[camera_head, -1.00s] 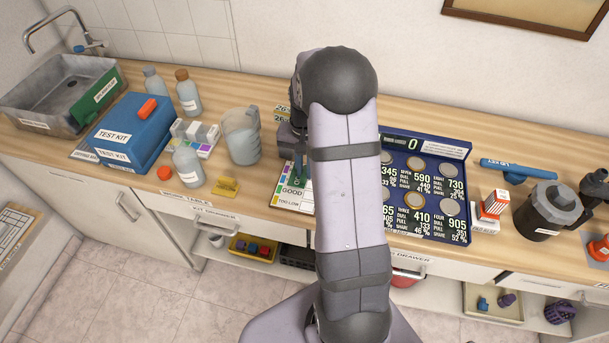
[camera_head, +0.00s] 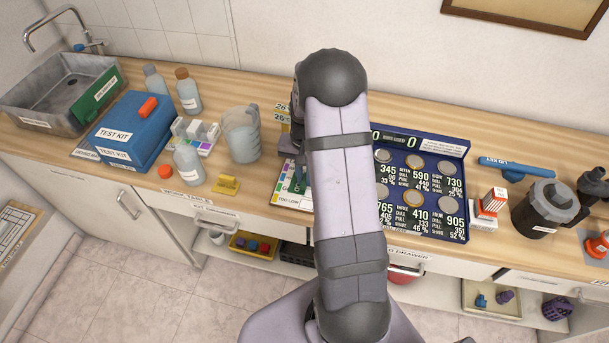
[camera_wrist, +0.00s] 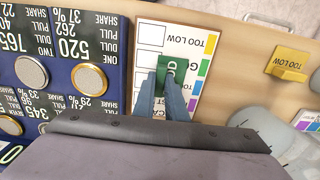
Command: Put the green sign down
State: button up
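The small green sign (camera_wrist: 172,72) is between the fingertips of my gripper (camera_wrist: 162,88) in the wrist view. The fingers are close together on it, and part of its lettering shows. It is over the middle of the white card (camera_wrist: 151,62), which has coloured squares and a TOO LOW row. In the head view the green sign (camera_head: 298,184) shows low over the card, just left of my arm. I cannot tell whether it touches the card. My arm hides part of the card, and most of the gripper is hidden there.
A blue coin board (camera_head: 425,185) lies right of the card. A yellow TOO LOW sign (camera_head: 226,184) stands to its left, near the counter's front edge. A jug (camera_head: 241,135), several bottles, a blue test kit (camera_head: 128,130) and a sink (camera_head: 60,90) are farther left.

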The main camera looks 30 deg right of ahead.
aim_at(304, 179)
jog(key=o, duration=0.4)
notch_tip(304, 179, up, 12)
jog(key=b, duration=0.3)
jog(key=shift+r, duration=0.2)
jog(key=s+a+f+n, duration=0.2)
jog(key=s+a+n, duration=0.2)
jog(key=s+a, duration=0.4)
jog(key=s+a+f+n, duration=0.3)
jog(key=s+a+n, duration=0.2)
jog(key=s+a, duration=0.3)
jog(key=shift+s, duration=0.8)
jog(key=shift+a, duration=0.1)
